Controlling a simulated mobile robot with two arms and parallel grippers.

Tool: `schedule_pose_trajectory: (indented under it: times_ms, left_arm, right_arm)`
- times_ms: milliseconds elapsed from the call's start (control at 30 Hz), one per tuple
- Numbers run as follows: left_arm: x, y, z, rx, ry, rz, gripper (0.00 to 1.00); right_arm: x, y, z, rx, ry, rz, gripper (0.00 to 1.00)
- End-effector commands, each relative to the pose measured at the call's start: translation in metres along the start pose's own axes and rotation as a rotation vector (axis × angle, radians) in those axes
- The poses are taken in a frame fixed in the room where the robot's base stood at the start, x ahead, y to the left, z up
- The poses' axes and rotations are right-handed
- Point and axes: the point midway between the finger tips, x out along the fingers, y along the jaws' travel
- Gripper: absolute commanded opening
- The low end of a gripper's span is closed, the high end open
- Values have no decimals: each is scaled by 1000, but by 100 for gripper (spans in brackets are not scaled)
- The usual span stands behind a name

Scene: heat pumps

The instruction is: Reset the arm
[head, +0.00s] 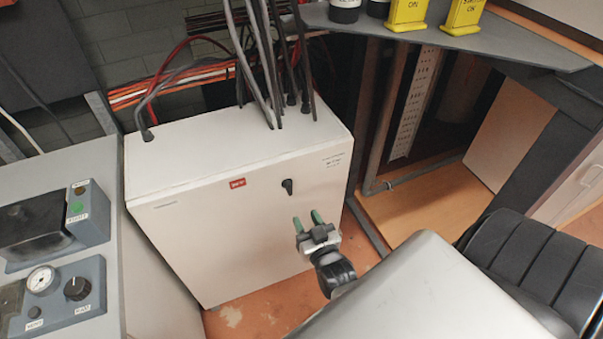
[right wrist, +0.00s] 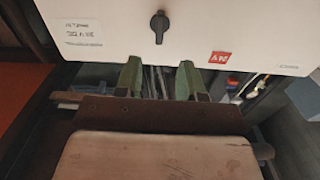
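My right gripper (head: 308,219) is in front of the white electrical cabinet, below its black rotary switch (head: 287,186). Its two green fingers are spread apart with nothing between them. In the right wrist view the fingers (right wrist: 160,80) stand apart below the cabinet face (right wrist: 200,28), with the switch (right wrist: 159,26) above them and no contact that I can make out. The white cabinet (head: 240,235) also fills the middle of the head view. My left gripper does not show in either view.
A grey console (head: 85,260) with a gauge and knobs stands at the left. Several cables (head: 265,65) rise from the cabinet top. A grey shelf (head: 480,45) with yellow blocks (head: 408,15) is at the upper right. Orange floor (head: 250,310) shows below the cabinet.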

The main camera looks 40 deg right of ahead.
Motion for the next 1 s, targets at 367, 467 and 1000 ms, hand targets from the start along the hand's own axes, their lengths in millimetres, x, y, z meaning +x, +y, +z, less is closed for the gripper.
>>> schedule_pose_trajectory:
  times_ms: [367,467,1000]
  left_arm:
    - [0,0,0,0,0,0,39]
    - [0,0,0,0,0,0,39]
    - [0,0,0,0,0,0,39]
  right_arm:
    - [-2,0,0,0,0,0,39]
    - [-2,0,0,0,0,0,39]
    - [-91,-43,200,-70,-596,-183,39]
